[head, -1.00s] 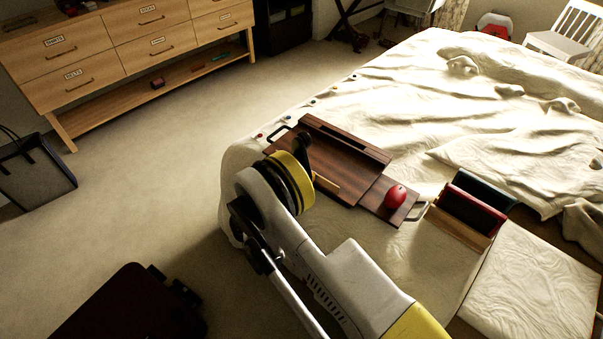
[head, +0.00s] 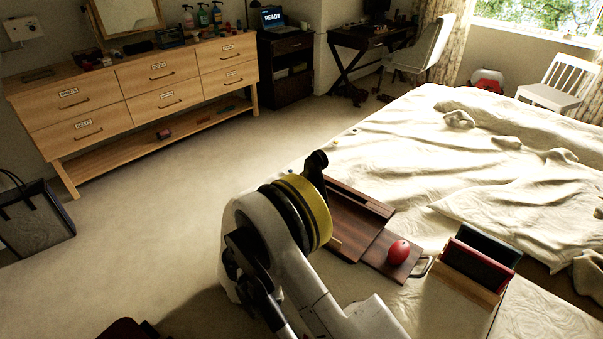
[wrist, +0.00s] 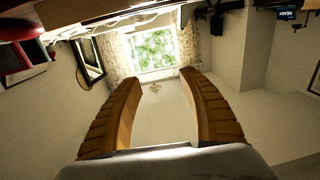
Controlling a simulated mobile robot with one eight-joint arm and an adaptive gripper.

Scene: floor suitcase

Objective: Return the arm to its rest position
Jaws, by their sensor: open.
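My arm (head: 290,250) rises from the bottom of the head view, with its yellow-ringed joint in front of the wooden tray. My gripper is not distinct in the head view. In the wrist view my gripper (wrist: 155,100) shows two tan ribbed fingers spread apart, with nothing between them. The wrist view appears upside down or strongly tilted, with a window (wrist: 153,50) beyond the fingers.
A bed (head: 440,140) fills the right. Open floor lies between.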

